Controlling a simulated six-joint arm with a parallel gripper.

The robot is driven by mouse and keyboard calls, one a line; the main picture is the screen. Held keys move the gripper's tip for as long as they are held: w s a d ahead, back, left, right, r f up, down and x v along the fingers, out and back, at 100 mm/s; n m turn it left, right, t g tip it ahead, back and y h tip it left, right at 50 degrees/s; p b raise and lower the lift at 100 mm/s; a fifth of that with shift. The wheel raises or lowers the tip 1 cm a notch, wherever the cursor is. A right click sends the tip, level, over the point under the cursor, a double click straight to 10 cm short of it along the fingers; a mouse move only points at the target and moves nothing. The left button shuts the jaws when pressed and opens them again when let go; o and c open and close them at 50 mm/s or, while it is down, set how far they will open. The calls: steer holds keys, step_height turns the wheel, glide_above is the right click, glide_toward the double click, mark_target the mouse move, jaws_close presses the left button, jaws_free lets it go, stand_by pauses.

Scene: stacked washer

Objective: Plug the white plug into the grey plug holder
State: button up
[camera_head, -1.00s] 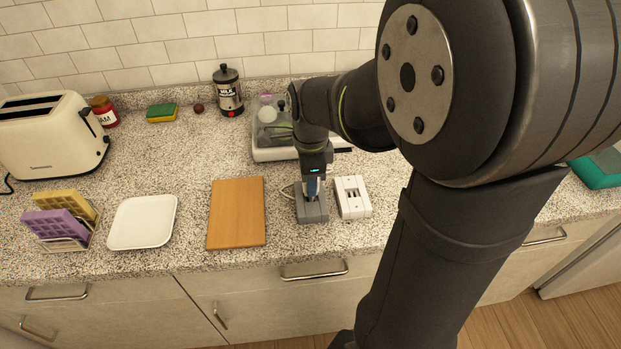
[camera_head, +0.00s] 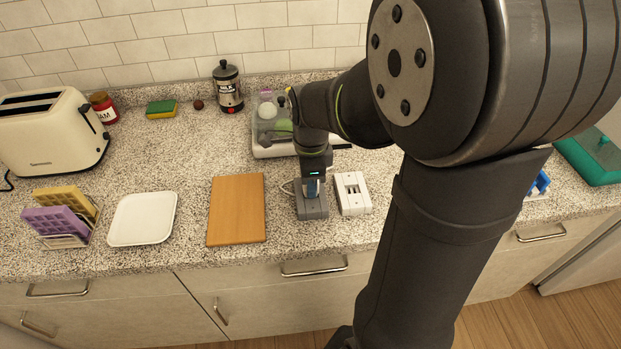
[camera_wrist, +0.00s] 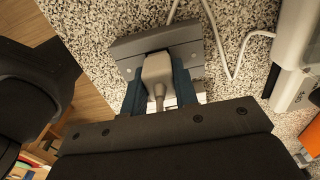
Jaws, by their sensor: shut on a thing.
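The white plug (camera_wrist: 157,70) is between the blue fingers of my gripper (camera_wrist: 159,84) in the wrist view, and my gripper is shut on it. Its white cord curves away over the counter. The grey plug holder (camera_wrist: 150,42) is right at the plug's front end. In the head view the holder (camera_head: 312,212) stands on the counter with my gripper (camera_head: 312,189) directly above it. The plug's prongs are hidden, so I cannot tell how deep they sit.
A white socket block (camera_head: 353,205) stands just right of the holder. A wooden board (camera_head: 236,210) and a white plate (camera_head: 142,220) lie to the left. A white tray (camera_head: 270,151) with kitchen things is behind. The counter's front edge is close.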

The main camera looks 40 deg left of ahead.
steer(key=shift+f, duration=0.45)
stand_by(0.3)
steer(key=o, duration=1.1)
steer(key=shift+c, duration=0.2)
steer(key=shift+r, duration=0.1)
step_height(320, 180, up, 17)
steer(key=shift+r, duration=0.1)
